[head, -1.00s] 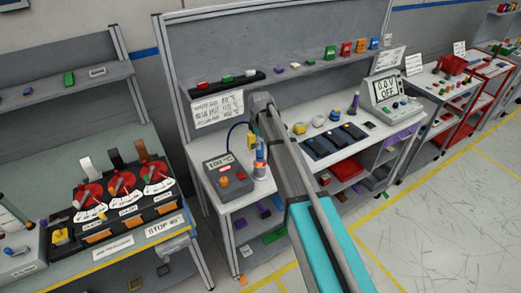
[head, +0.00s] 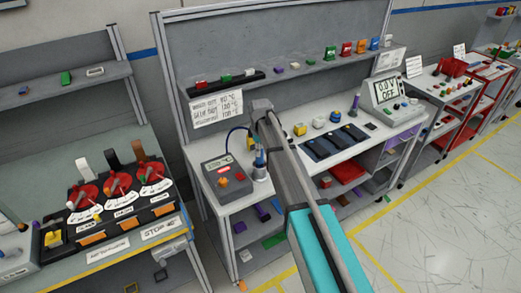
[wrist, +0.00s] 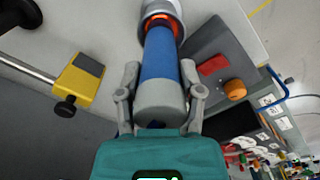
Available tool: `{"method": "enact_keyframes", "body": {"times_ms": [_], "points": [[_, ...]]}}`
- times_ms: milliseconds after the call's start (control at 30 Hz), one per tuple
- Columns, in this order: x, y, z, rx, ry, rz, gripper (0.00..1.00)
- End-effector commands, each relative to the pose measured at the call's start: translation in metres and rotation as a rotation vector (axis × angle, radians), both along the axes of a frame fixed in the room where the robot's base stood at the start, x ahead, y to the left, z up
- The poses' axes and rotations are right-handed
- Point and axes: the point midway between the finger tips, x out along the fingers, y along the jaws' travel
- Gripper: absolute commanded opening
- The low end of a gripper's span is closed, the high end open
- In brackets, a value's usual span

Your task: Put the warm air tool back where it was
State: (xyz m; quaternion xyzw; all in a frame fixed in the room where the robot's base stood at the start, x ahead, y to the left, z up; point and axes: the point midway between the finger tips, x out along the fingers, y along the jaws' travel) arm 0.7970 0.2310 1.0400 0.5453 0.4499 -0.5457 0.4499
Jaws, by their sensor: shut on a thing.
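The warm air tool (wrist: 160,55) has a blue barrel and a grey rear end in the wrist view. My gripper (wrist: 160,72) is shut on it, with one finger on each side of the grey end. The tool's far end, with an orange ring, sits at a pale round holder (wrist: 163,9); how deep it sits is hidden. In the head view the tool (head: 259,158) stands roughly upright at the holder, beside the grey control box (head: 226,178). My arm hides much of the gripper there.
A yellow clamp block (wrist: 80,84) on a metal rod is left of the tool in the wrist view. Dark trays (head: 335,142) and a meter (head: 391,97) stand farther right on the bench. A bench with red dials (head: 120,183) is at the left.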

Motion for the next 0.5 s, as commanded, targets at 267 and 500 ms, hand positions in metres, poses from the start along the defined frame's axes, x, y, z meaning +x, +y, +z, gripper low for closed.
{"method": "enact_keyframes", "body": {"times_ms": [267, 500], "points": [[-0.0001, 0.0004, -0.0005, 0.000, 0.000, 0.000, 0.83], [-0.0002, 0.0006, -0.0005, 0.000, 0.000, 0.001, 0.83]]}}
